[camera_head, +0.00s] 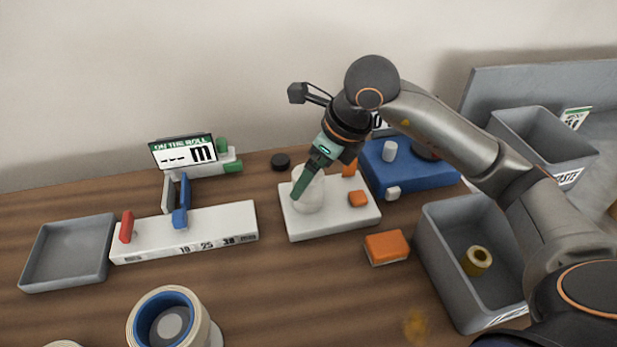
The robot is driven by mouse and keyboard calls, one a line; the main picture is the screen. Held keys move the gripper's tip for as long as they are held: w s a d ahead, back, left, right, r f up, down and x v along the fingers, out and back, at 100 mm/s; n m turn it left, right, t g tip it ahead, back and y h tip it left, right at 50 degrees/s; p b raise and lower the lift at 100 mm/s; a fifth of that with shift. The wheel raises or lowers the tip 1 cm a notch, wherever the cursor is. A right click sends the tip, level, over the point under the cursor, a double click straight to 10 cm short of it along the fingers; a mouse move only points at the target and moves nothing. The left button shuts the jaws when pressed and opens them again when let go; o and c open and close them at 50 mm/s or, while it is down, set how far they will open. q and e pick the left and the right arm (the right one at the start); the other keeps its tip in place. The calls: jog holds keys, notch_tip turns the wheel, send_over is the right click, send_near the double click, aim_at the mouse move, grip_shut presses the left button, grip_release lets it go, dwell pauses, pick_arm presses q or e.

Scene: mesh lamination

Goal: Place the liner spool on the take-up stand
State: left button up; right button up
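A white cylinder (312,198), which looks like the liner spool, stands upright on a white base plate (300,230) with orange parts. I cannot tell for sure that this plate is the take-up stand; a blue base (385,176) with a white peg stands just behind and to its right. My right gripper (301,185) reaches down from the upper right, with one green finger across the front of the white cylinder. The other finger is hidden, so its grip on the cylinder cannot be made out. My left gripper is not in view.
An orange block (386,246) lies in front of the plate. A grey bin (440,285) at right holds a yellowish core (477,261). A blue-cored roll (205,312) stands at front left. A white ruler block (215,226) and grey tray (35,275) are at left.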

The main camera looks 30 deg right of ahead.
jog(key=v, duration=0.9)
jog(key=shift+p, duration=0.35)
jog(key=shift+s, duration=0.1)
dwell(0.6)
